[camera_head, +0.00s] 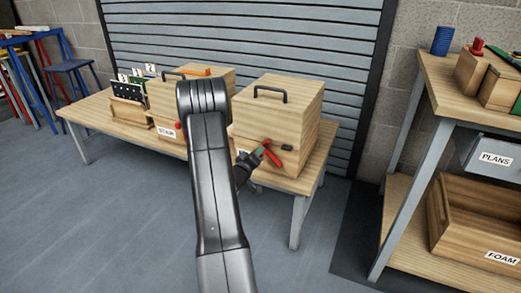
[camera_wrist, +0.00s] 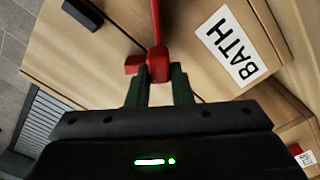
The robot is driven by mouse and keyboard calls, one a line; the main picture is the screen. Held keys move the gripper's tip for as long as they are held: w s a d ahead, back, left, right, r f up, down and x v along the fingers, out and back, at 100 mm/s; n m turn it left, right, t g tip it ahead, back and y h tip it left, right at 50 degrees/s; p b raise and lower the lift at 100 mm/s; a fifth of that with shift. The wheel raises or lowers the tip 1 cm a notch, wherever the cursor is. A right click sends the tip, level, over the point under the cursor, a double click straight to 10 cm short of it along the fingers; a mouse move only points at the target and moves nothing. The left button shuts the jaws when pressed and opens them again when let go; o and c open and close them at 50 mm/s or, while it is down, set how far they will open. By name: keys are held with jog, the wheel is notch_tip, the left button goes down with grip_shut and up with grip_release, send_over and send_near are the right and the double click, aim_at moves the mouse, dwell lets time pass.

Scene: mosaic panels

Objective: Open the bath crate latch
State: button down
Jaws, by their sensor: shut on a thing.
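The bath crate (camera_head: 280,103) is the right-hand wooden box on the low table, with a black handle on its closed lid. Its white BATH label (camera_wrist: 231,47) shows in the wrist view. The red latch (camera_wrist: 156,55) is on the crate's front, and it also shows in the head view (camera_head: 272,156). My gripper (camera_wrist: 159,76) has its green fingers shut on the latch's red knob. In the head view my gripper (camera_head: 260,153) is at the crate's front, partly hidden by my arm. A small black block (camera_head: 287,148) sits on the front, right of the latch, apart from it.
A second wooden crate (camera_head: 215,78) stands left on the table (camera_head: 92,108), partly behind my arm. A rack of panels (camera_head: 128,106) stands farther left. A workbench (camera_head: 452,85) with an open FOAM box (camera_head: 480,222) is at the right. The floor in front is clear.

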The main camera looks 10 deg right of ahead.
jog(key=shift+w+a+f+n, duration=0.1)
jog(key=shift+a+f+n, duration=0.15)
jog(key=shift+n, duration=0.15)
jog(key=c, duration=1.3)
grip_release()
jog(key=p+v, duration=0.2)
jog(key=v, duration=1.1)
jog(key=shift+s+a+p, duration=0.25)
jog(key=shift+s+p, duration=0.05)
